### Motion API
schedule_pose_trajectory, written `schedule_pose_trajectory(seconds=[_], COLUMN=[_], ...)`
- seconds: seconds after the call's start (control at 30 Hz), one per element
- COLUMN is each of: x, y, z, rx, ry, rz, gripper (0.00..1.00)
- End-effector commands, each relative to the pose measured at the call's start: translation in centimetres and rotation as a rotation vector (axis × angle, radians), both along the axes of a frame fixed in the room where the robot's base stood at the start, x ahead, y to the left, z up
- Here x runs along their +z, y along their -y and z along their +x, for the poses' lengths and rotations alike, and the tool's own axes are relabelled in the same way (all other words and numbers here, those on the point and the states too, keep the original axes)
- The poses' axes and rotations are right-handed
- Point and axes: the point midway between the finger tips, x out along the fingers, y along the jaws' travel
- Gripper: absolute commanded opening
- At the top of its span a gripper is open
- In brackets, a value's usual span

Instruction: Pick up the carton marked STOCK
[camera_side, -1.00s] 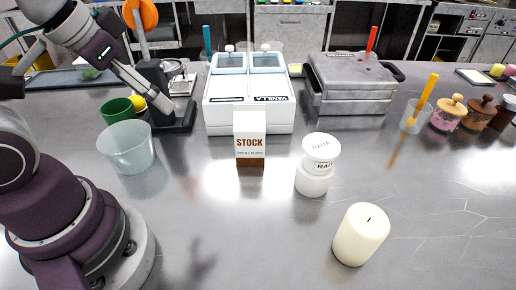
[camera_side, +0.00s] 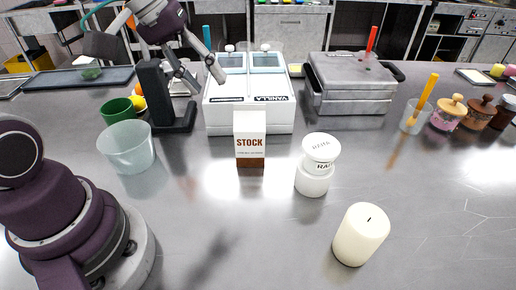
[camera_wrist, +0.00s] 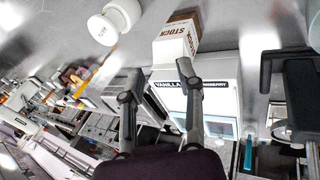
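The carton marked STOCK (camera_side: 250,140) stands upright on the grey counter, white above with a brown base. It stands in front of the white vanilla tub unit. In the wrist view the carton (camera_wrist: 178,40) shows at the top centre, beyond my fingertips. My gripper (camera_side: 207,83) is open and empty in the side view, up and to the left of the carton, over the left edge of the vanilla unit. In the wrist view the two fingers of my gripper (camera_wrist: 157,80) are spread apart with nothing between them.
The white vanilla unit (camera_side: 213,117) is behind the carton. A white jar (camera_side: 315,180) stands close on the right, and a candle (camera_side: 360,235) is nearer the front. A clear cup (camera_side: 127,148) and black stand (camera_side: 155,95) are left. Counter in front of the carton is clear.

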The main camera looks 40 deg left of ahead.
Motion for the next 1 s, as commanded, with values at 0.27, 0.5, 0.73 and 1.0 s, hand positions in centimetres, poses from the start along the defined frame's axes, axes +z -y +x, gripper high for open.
schedule_pose_trajectory(seconds=[0.27,0.5,0.73,1.0], x=[-0.5,4.7,-2.9,-10.0], y=[0.4,-4.3,-4.2,-4.2], z=[4.5,5.9,5.9,5.9], rx=[0.596,0.865,0.868,0.867], ry=[-0.261,-0.504,-0.526,-0.519], rz=[-0.928,-1.727,-1.750,-1.739], gripper=[0.35,0.35,0.35,0.35])
